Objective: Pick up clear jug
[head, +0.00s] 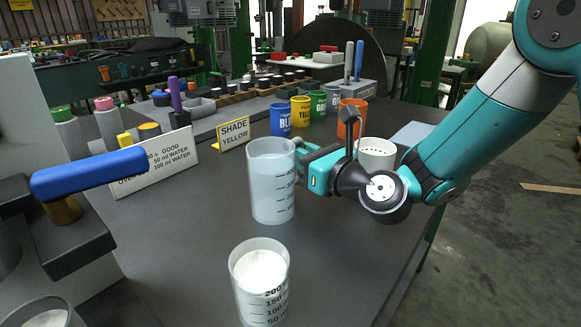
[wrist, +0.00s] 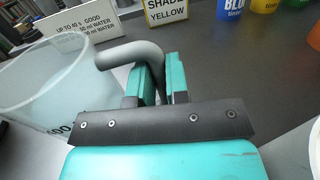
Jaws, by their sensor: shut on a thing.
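The clear jug (head: 268,185) is tall, translucent and marked with a dark scale; it is upright at the middle of the table. In the wrist view the jug (wrist: 50,80) fills the left side, and its curved grey handle (wrist: 130,52) reaches between the fingers. My gripper (head: 305,160) is at the jug's right side, shut on the handle. The fingers also show in the wrist view (wrist: 160,82). Whether the jug's base touches the table is hard to tell.
A second graduated container (head: 262,290) with white contents stands in front. A white cup (head: 376,153) and orange cup (head: 352,118) are behind my gripper. Blue (head: 281,118), yellow (head: 300,110) and green tint cups stand behind. A "SHADE YELLOW" sign (head: 234,133) and a blue-handled machine (head: 90,173) are left.

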